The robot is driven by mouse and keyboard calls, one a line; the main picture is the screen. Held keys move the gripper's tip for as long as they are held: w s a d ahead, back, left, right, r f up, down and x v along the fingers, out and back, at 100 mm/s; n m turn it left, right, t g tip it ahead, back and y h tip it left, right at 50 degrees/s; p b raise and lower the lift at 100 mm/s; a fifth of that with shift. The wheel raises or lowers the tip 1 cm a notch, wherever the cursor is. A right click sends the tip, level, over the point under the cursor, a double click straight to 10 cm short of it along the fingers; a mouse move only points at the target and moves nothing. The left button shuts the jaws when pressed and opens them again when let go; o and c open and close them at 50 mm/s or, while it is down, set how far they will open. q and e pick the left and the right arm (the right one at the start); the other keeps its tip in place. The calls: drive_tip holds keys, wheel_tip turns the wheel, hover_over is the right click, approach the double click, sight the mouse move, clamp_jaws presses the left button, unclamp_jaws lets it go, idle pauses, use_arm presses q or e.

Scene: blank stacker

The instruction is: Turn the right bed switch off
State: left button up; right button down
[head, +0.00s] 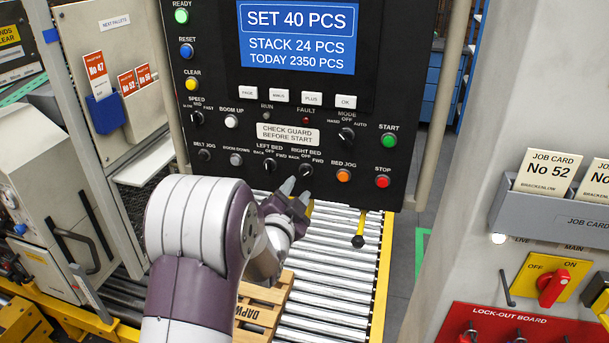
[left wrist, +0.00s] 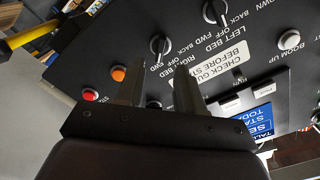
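The right bed switch (head: 306,170) is a black rotary knob low on the black control panel, marked BACK, OFF and FWD. It also shows in the left wrist view (left wrist: 160,46), beyond the fingertips. I cannot tell surely which mark its pointer is on. The similar left bed switch (head: 270,166) is to its left. My left gripper (head: 296,190) is just below and in front of the right bed switch, its two grey fingers apart and empty. In the left wrist view, the fingers (left wrist: 156,78) show a clear gap, with the knob apart from them. My right gripper is not in view.
The MODE knob (head: 346,134) is above right. Below is a roller conveyor (head: 325,265) with a wooden pallet (head: 268,303). A lock-out board (head: 500,325) stands at the right.

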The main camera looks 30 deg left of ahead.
sight(304, 175)
use_arm(q)
drive_tip(key=x, duration=0.5)
drive_tip(key=shift+w+p, duration=0.1)
drive_tip(key=shift+p, duration=0.3)
drive_tip(key=shift+w, duration=0.2)
clamp_jaws()
